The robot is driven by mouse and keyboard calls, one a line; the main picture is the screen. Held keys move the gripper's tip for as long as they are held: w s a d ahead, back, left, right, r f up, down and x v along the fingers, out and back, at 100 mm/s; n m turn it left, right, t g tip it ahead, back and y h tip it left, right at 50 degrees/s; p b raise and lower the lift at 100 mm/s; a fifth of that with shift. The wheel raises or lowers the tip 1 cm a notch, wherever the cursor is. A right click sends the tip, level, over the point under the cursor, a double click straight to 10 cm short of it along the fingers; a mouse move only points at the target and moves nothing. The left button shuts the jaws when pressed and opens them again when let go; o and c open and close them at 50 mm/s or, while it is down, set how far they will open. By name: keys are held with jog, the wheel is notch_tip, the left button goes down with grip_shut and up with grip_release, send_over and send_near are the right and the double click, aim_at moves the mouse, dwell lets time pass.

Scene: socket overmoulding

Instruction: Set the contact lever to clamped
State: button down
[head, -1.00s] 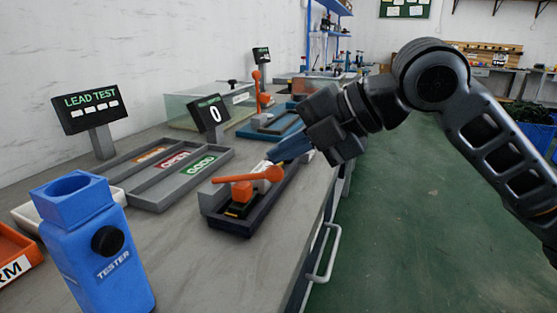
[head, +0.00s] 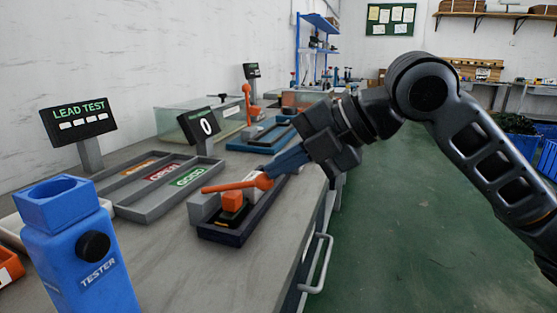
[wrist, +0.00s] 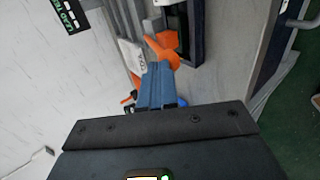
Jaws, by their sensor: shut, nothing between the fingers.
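The orange contact lever (head: 236,186) lies nearly level across a dark fixture (head: 228,236) at the bench's right edge. Its thin end points left and its thick round end is on the right. An orange block (head: 232,200) sits below it. My gripper (head: 270,172), with blue fingers, is shut and empty, its tips at the lever's round end. In the wrist view the shut fingers (wrist: 160,66) reach the orange lever (wrist: 163,50), overlapping its edge. I cannot tell whether they touch it.
A grey tray (head: 150,212) with labelled compartments stands left of the fixture, with a small counter display (head: 206,126) behind. A blue tester (head: 85,255) stands at front left. A blue fixture (head: 240,146) with an upright orange lever is farther back. Open floor lies right.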

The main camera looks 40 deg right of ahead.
jog(key=p+v, duration=0.1)
jog(key=v, duration=0.6)
jog(key=shift+r, duration=0.3)
jog(key=shift+d, duration=0.1)
